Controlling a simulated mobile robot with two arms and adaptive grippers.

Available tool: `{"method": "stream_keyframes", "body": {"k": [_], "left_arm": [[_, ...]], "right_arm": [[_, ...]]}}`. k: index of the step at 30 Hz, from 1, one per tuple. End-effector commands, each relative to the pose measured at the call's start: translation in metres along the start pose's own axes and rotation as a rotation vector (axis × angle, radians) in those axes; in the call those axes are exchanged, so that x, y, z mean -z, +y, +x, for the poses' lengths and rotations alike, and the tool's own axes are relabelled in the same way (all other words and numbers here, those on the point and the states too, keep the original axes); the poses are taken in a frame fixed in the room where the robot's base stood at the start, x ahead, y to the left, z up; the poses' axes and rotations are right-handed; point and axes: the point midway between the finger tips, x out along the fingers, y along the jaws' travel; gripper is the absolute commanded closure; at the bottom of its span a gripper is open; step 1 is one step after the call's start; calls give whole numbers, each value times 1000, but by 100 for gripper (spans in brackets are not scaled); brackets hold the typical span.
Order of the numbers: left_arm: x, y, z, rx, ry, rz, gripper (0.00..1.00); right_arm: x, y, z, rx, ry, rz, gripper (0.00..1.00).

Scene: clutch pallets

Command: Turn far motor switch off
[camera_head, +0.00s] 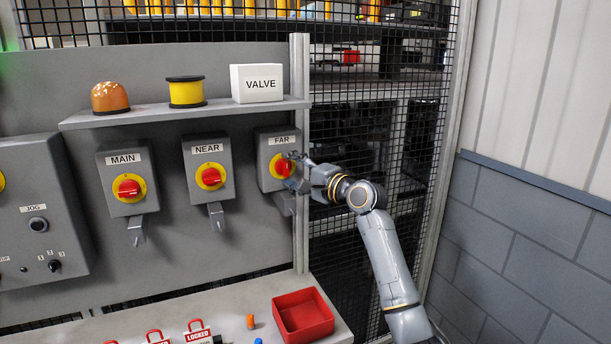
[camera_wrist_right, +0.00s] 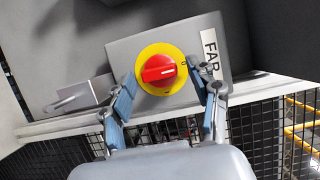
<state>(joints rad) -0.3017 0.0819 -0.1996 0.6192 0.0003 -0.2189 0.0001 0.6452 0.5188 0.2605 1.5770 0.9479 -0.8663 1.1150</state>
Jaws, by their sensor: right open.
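The far motor switch is a grey box labelled FAR with a red knob (camera_head: 283,168) on a yellow disc, at the right end of the panel. My right gripper (camera_head: 294,168) is at the front of this box, partly covering it. In the right wrist view the red knob (camera_wrist_right: 159,69) sits between the two blue-padded fingers of my right gripper (camera_wrist_right: 168,88), which are open on either side of the yellow disc. I cannot tell whether a finger touches the disc. The knob's bar lies roughly across the gap between the fingers. My left gripper is not in view.
The NEAR switch (camera_head: 210,176) and MAIN switch (camera_head: 128,187) are to the left. A shelf (camera_head: 140,114) above holds an orange lamp (camera_head: 110,97), a yellow spool (camera_head: 186,91) and a VALVE box (camera_head: 257,83). A red tray (camera_head: 304,316) is on the bench below. Wire mesh (camera_head: 424,150) stands right.

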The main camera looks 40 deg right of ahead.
Motion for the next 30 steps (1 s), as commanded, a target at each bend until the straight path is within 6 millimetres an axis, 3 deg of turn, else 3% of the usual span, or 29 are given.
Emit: {"method": "stream_keyframes", "body": {"k": [15,21,30], "left_arm": [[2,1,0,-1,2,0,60],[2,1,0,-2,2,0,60],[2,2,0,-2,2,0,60]], "right_arm": [[1,1,-97,-1,2,-2,40],[0,0,-110,1,1,-2,40],[1,-1,-110,1,1,-2,40]]}}
